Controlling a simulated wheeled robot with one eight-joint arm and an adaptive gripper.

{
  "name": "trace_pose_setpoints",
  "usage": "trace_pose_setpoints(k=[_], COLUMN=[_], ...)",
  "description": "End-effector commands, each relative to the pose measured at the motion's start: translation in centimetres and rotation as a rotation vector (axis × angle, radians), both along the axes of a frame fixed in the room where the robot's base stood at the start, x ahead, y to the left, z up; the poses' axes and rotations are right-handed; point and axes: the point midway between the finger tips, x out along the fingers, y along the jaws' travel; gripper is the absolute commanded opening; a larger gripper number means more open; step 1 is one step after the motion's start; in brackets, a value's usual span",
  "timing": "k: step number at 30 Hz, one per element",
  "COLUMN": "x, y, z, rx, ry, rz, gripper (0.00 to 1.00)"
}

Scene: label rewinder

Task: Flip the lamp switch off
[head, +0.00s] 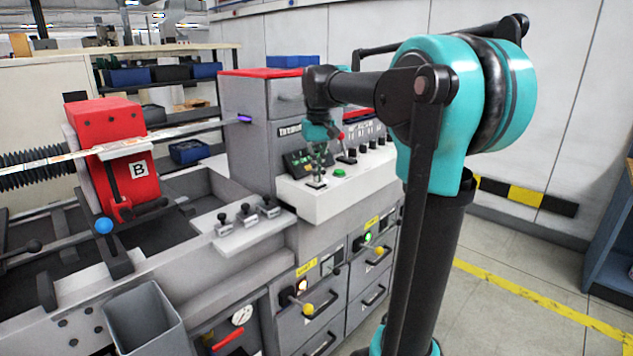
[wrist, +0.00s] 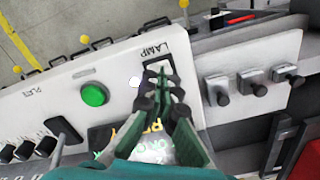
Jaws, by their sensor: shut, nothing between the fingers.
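In the head view my gripper (head: 318,172) points down at the front left of the console (head: 345,198), just above the switch plate (head: 316,185). I cannot tell whether the tips touch the switch or which way it is set.
A green button (wrist: 94,95) sits beside the lamp switch, with a dark switch (wrist: 64,130) and several black knobs (wrist: 24,149) further along. A display (head: 299,161) stands behind. Several clamps (head: 246,215) lie on the ledge at left. The red machine block (head: 112,160) stands further left.

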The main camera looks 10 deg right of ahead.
Motion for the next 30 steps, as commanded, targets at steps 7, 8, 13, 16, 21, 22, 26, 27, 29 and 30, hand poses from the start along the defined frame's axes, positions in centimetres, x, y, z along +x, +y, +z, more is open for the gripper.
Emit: trace_pose_setpoints(k=[7, 8, 13, 16, 21, 22, 26, 27, 29, 30], x=[0.0, 0.0, 0.0, 0.0, 0.0, 0.0, 0.0, 0.0, 0.0, 0.0], y=[0.0, 0.0, 0.0, 0.0, 0.0, 0.0, 0.0, 0.0, 0.0, 0.0], z=[-0.3, -0.4, -0.2, 0.4, 1.7, 1.9, 2.8, 3.1, 3.6, 3.9], rx=[0.0, 0.0, 0.0, 0.0, 0.0, 0.0, 0.0, 0.0, 0.0, 0.0], ry=[0.0, 0.0, 0.0, 0.0, 0.0, 0.0, 0.0, 0.0, 0.0, 0.0], rz=[0.0, 0.0, 0.0, 0.0, 0.0, 0.0, 0.0, 0.0, 0.0, 0.0], gripper=[0.0, 0.0, 0.0, 0.0, 0.0, 0.0, 0.0, 0.0, 0.0, 0.0])
